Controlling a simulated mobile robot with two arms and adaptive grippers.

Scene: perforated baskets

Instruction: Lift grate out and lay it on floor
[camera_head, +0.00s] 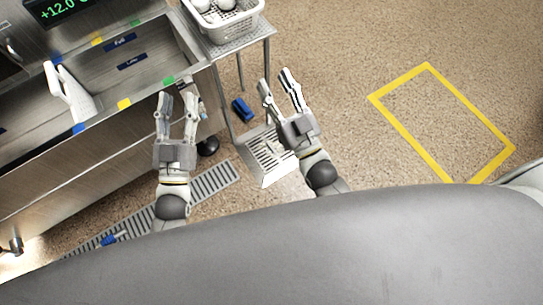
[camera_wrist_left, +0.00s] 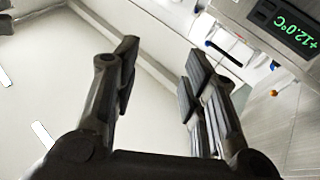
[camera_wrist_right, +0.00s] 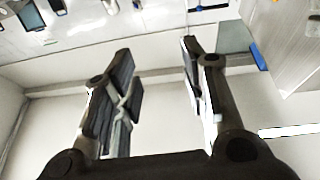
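A long grey slotted grate (camera_head: 214,181) lies at floor level along the front of the steel sink unit. My left arm and gripper hide part of it. My left gripper (camera_head: 179,98) is open and empty, in front of the sink's edge; its parted fingers also show in the left wrist view (camera_wrist_left: 158,68). My right gripper (camera_head: 275,80) is open and empty, to the right of the wire stand; its fingers stand apart in the right wrist view (camera_wrist_right: 157,65). Neither gripper touches the grate. Neither wrist view shows the grate.
A yellow rectangle (camera_head: 398,82) marks bare floor at right. A white perforated basket (camera_head: 232,31) stands on a steel stand (camera_head: 262,31); a slotted panel (camera_head: 252,158) is low beside my right arm. A blue object (camera_head: 242,109) is near the stand, another (camera_head: 108,240) by the grate.

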